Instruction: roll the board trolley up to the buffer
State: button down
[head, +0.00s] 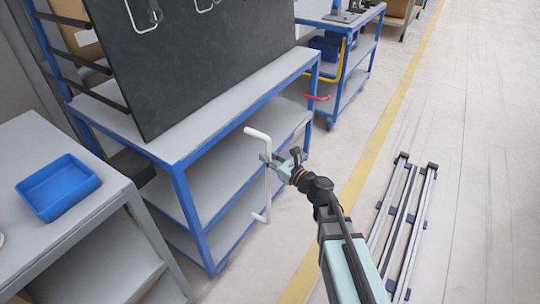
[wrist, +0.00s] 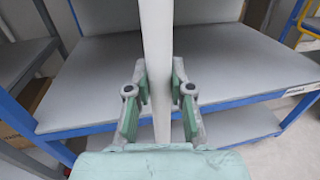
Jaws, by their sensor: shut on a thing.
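The board trolley (head: 240,117) is a blue-framed cart with grey shelves and a large black board (head: 210,50) standing on its top. A white bar handle (head: 267,190) is upright on its near end. My gripper (head: 272,162) is shut on the upper part of this bar. In the wrist view the bar (wrist: 156,40) runs vertically between the two green fingers of the gripper (wrist: 158,95). A dark block (head: 130,172) shows between the trolley and the grey bench at left; I cannot tell whether it is the buffer.
The grey bench (head: 75,225) with a blue tray (head: 58,187) stands close at left. A second blue cart (head: 350,60) with a yellow handle stands behind right. A red handle (head: 317,98) sticks out near the trolley. Rails (head: 405,225) lie on the floor at right, beyond a yellow line.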

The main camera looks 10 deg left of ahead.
jog(key=shift+s+a, duration=0.15)
jog(key=shift+s, duration=0.1)
jog(key=c, duration=1)
grip_release()
jog(key=shift+s+a, duration=0.1)
jog(key=shift+v, duration=3.75)
